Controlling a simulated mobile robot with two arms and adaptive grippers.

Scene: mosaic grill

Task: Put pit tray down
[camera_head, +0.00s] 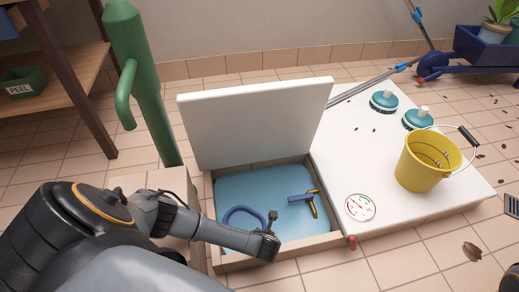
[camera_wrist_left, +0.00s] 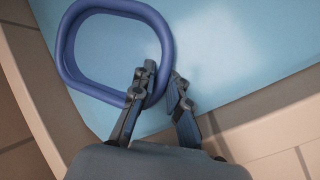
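The pit tray (camera_head: 240,191) is a light blue flat panel lying inside the open wooden-rimmed pit in the head view; it also fills the top of the left wrist view (camera_wrist_left: 235,45). A dark blue oval loop (camera_head: 232,211) lies at its near left part, and also shows in the wrist view (camera_wrist_left: 70,35). My left gripper (camera_head: 271,226) reaches over the near rim to this loop. In the wrist view, its fingertips (camera_wrist_left: 162,82) are drawn close together with the loop's bar between them. Its palm hides part of the rim. My right gripper is not in view.
A white lid (camera_head: 250,118) stands raised behind the pit. A blue and yellow tool (camera_head: 302,198) lies in the pit. On the white platform (camera_head: 345,150) are a yellow bucket (camera_head: 425,163), a gauge (camera_head: 360,207) and teal brushes (camera_head: 383,101). A green post (camera_head: 143,75) rises left.

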